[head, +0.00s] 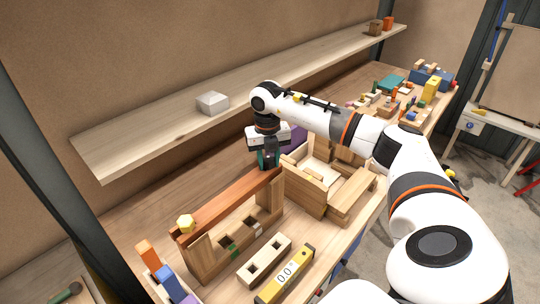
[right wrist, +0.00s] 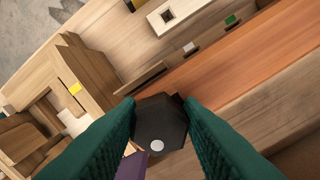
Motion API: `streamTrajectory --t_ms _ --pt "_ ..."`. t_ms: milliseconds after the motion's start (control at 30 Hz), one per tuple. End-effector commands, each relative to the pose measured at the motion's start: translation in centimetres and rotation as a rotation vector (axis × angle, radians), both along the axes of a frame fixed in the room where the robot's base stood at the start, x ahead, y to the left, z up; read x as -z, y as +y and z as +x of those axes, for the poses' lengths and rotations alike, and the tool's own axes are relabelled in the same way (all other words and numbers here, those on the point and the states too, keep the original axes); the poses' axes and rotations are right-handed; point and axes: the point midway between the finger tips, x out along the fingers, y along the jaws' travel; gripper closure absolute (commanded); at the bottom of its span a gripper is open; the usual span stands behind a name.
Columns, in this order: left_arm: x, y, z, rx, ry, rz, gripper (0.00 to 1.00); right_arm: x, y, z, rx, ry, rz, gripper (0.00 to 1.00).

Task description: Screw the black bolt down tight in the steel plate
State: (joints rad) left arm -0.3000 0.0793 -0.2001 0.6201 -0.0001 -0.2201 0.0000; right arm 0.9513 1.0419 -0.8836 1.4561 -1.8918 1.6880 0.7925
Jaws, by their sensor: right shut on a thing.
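A black hexagonal bolt head (right wrist: 160,122) with a pale round spot shows between the green fingers of my right gripper (right wrist: 160,128) in the right wrist view. The gripper is shut on it. It sits at the end of the long reddish-brown board (right wrist: 245,62). I cannot make out a steel plate or the bolt's shank, nor tell how deep the bolt sits. My left gripper is not in view.
A yellow hexagonal piece (head: 186,223) sits at the board's near left end. A wooden box-like frame (head: 308,191) stands close right of my gripper. A block with square holes (head: 264,260) and a yellow digital level (head: 285,275) lie in front. A shelf (head: 150,136) runs behind.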

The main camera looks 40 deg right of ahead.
Motion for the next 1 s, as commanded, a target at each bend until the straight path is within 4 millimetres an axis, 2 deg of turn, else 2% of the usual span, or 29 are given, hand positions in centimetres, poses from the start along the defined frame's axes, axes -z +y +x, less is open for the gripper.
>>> streamTrajectory --t_ms 233,267,400,1000 --pt "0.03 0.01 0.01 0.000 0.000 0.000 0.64 0.21 -0.04 0.25 0.036 -0.010 -0.002 0.89" --pt "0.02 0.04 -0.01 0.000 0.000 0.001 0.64 0.19 -0.04 0.26 0.036 -0.010 -0.002 0.66" --pt "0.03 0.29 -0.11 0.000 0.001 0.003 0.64 0.16 0.00 0.29 0.035 -0.012 -0.001 0.43" --pt "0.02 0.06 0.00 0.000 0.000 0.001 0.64 -0.20 0.23 0.27 0.028 -0.010 0.002 0.42"
